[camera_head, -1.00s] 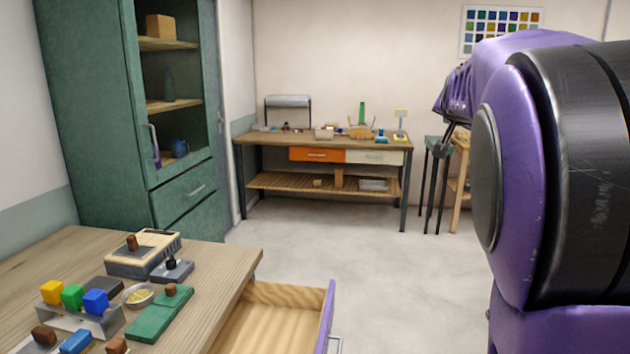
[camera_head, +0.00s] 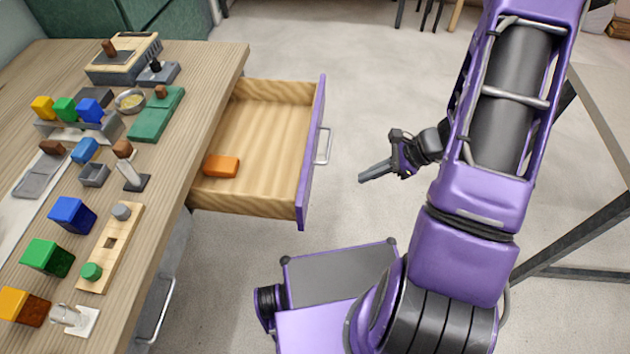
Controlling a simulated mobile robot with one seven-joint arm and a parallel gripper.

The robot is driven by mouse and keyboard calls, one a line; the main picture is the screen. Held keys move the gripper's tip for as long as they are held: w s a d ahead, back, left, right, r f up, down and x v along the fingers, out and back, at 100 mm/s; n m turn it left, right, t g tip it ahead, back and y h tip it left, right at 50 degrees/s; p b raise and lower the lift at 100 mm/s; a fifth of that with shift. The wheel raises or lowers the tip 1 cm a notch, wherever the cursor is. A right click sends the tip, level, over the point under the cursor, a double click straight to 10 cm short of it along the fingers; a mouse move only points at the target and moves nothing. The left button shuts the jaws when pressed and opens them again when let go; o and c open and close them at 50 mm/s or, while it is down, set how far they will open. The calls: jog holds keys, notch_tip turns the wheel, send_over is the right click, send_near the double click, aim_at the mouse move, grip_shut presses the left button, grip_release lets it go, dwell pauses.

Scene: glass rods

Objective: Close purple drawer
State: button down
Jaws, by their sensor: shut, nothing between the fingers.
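The purple drawer (camera_head: 313,150) is pulled out from the right side of the wooden workbench. Its purple front faces right and carries a metal handle (camera_head: 324,146). An orange block (camera_head: 221,166) lies inside, near the bench side. My gripper (camera_head: 363,178) is shut and empty. It is to the right of the drawer front, apart from it, with its fingers pointing left toward the front below the handle.
The workbench top (camera_head: 215,75) holds coloured blocks, a green plate (camera_head: 157,116), a small bowl (camera_head: 131,101) and other small items. A grey metal frame (camera_head: 590,240) stands at the right. The floor beyond the drawer is clear.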

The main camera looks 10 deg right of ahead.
jog(key=w+a+f, duration=0.3)
jog(key=a+f, duration=0.4)
jog(key=a, duration=0.4)
jog(key=shift+w+a+f+b, duration=0.1)
jog(key=shift+b, duration=0.2)
jog(key=b, duration=0.9)
send_over(211, 188)
jog(key=shift+d, duration=0.35)
jog(key=shift+a, duration=0.15)
jog(key=shift+a+r+y, duration=0.15)
jog(key=shift+r+y, duration=0.05)
jog(key=shift+y, duration=0.1)
